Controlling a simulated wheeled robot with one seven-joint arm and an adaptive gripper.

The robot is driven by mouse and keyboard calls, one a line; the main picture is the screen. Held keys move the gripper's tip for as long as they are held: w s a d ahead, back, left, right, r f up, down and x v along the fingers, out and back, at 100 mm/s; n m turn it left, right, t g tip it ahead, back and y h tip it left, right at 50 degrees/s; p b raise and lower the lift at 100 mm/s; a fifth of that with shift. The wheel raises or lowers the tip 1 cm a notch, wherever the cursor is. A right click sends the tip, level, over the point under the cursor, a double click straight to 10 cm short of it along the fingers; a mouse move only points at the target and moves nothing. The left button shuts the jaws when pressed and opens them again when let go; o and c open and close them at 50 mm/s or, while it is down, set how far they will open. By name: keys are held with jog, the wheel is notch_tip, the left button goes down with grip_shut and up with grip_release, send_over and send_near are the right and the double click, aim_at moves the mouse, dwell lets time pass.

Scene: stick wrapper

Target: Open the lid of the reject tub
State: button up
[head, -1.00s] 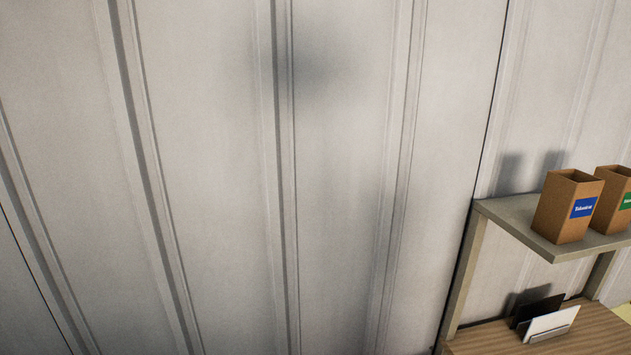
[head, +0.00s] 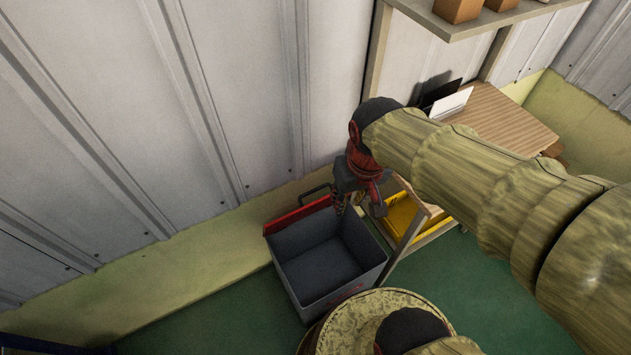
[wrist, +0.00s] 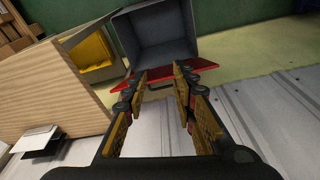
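The reject tub (head: 322,287) is a grey open-topped bin on the floor by the wall, and its empty inside shows. Its red lid (head: 298,216) is swung back at the wall-side rim, seen nearly edge-on, with a dark handle loop beyond it. In the wrist view, the tub (wrist: 157,38) is ahead, with the red lid (wrist: 199,64) along its near edge. My gripper (head: 352,203) is at the lid's right end in the head view. In the wrist view, the fingers of my gripper (wrist: 158,72) are apart with nothing between them; whether they touch the lid is unclear.
A shelf unit with a wooden worktop (head: 497,115) stands right of the tub, a yellow tray (head: 402,216) low in it. The ribbed wall (head: 250,90) is close behind the tub. A round drum-like top (head: 375,303) is in front. Green floor (head: 200,325) is clear at left.

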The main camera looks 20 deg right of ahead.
jog(key=w+f+m+g+p, duration=0.2)
jog(key=w+f+m, duration=0.8)
jog(key=f, duration=0.8)
jog(key=m+t, duration=0.2)
jog(key=m, duration=0.3)
send_near(316, 189)
jog(key=shift+w+f+b, duration=0.2)
jog(key=shift+f+b, duration=0.25)
jog(key=shift+f, duration=0.85)
jog(key=shift+w+f+b, duration=0.2)
jog(key=shift+f+b, duration=0.25)
jog(key=shift+f, duration=0.85)
jog(key=shift+w+f+b, duration=0.2)
jog(key=shift+f+b, duration=0.25)
jog(key=shift+f, duration=0.8)
jog(key=shift+c, duration=0.6)
grip_shut()
